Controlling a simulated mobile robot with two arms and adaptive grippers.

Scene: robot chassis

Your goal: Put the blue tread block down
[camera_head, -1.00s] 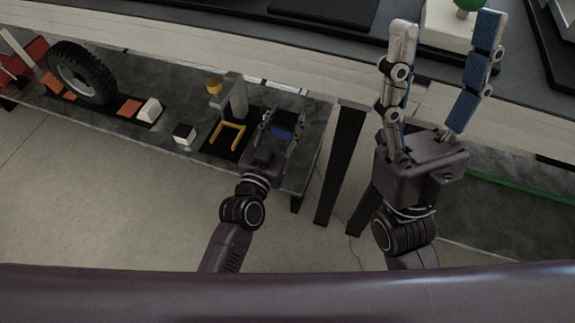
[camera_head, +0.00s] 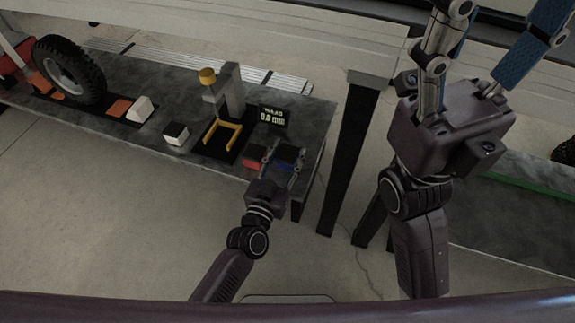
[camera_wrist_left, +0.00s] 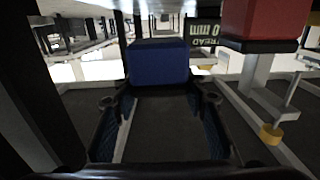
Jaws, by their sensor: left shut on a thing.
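The blue tread block (camera_head: 287,156) is at the right end of the grey bench in the head view. In the left wrist view the blue block (camera_wrist_left: 157,62) sits between the far ends of my left gripper's fingers. My left gripper (camera_head: 279,163) is shut on it, at the bench's front right part. I cannot tell whether the block touches the bench top. My right gripper (camera_head: 505,12) is open and empty, fingers wide apart, its tips partly cut off by the top edge.
A red block (camera_head: 254,156) lies just left of the blue one. Behind are a small display (camera_head: 273,115) and a gauge stand with a yellow fork (camera_head: 222,137). A white-and-black block (camera_head: 176,137) and a tyre (camera_head: 70,70) stand further left on the bench (camera_head: 310,125).

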